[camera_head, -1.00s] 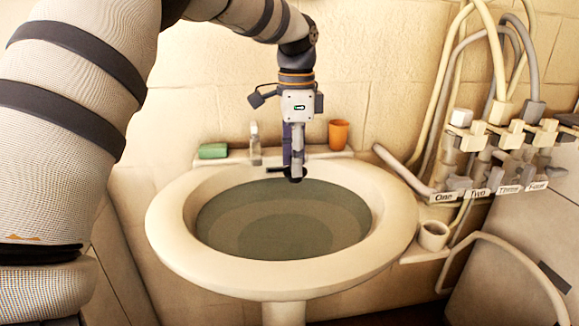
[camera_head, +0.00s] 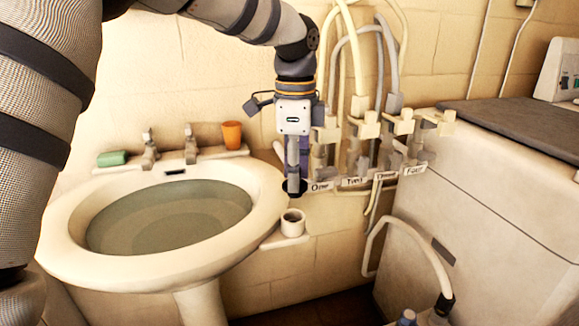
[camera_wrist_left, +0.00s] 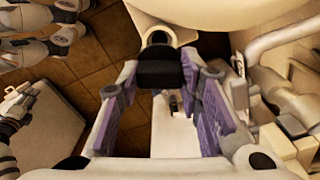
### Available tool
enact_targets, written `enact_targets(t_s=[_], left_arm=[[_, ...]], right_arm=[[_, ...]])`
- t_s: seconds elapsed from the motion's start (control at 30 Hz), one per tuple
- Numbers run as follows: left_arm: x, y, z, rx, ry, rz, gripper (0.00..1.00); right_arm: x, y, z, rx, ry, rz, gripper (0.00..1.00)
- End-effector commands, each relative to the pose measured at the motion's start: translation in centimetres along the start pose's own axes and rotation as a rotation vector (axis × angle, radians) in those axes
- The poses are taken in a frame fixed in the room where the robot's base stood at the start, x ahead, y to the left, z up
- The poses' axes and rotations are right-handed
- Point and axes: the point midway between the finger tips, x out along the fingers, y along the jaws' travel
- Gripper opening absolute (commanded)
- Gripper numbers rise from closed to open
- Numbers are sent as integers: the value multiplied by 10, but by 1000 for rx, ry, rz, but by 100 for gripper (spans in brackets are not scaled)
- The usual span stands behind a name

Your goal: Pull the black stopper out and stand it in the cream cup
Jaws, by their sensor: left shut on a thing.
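My left gripper (camera_head: 294,190) is shut on the black stopper (camera_wrist_left: 160,67), which shows between the purple finger pads in the left wrist view. The cream cup (camera_head: 292,225) stands upright on a small ledge at the basin's right side. The gripper is over the cup in the head view, with the stopper apart from it. In the left wrist view the cup (camera_wrist_left: 157,36) shows just beyond the stopper. A small bluish-grey part at the head view's bottom edge may belong to my right gripper.
The washbasin (camera_head: 70,240) holds greenish water. An orange tumbler (camera_head: 232,135), two taps and a green soap (camera_head: 112,158) stand along its back. Labelled valves (camera_head: 362,130) and hoses are close behind the gripper. A white machine (camera_head: 480,200) stands at the right.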

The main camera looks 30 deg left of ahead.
Motion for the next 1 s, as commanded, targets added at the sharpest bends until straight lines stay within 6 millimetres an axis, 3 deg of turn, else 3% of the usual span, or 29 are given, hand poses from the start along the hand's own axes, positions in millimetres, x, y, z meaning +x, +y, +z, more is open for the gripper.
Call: enact_targets(t_s=[0.2, 0.4, 1.0], left_arm=[[32, 0, 0, 1, -5, 9, 5], [52, 0, 0, -1, -3, 7, 5], [55, 0, 0, -1, 0, 1, 5]], right_arm=[[7, 0, 6, 0, -26, 1, 40], [12, 0, 10, 0, -43, 2, 40], [12, 0, 10, 0, -44, 2, 40]])
